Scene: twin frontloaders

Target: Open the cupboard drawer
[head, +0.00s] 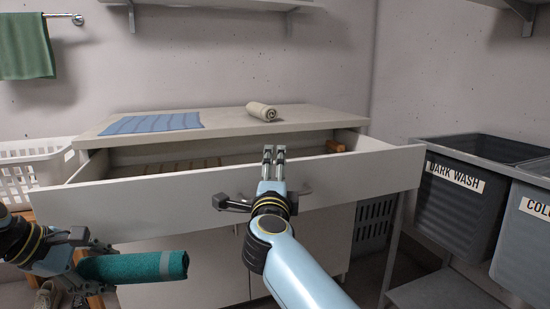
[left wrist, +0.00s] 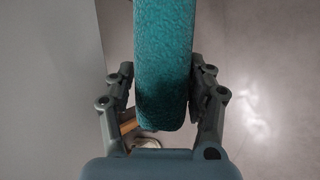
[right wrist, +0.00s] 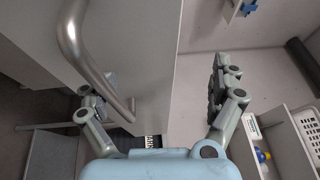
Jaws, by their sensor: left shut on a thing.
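The cupboard drawer (head: 345,182) stands pulled out from under the cupboard top, with its inside showing. Its metal handle (head: 230,204) runs across the front, and its curved bar (right wrist: 78,48) shows in the right wrist view. My right gripper (head: 273,176) is at the middle of the drawer front, fingers spread wide to either side of the handle bar. One finger rises past the drawer's top edge; the other is partly hidden.
A blue cloth (head: 155,123) and a beige rolled towel (head: 262,111) lie on the cupboard top (head: 225,122). A white basket (head: 35,165) stands at left. Grey bins, one labelled DARK WASH (head: 450,205), stand on a rack at right, near the drawer's right end.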

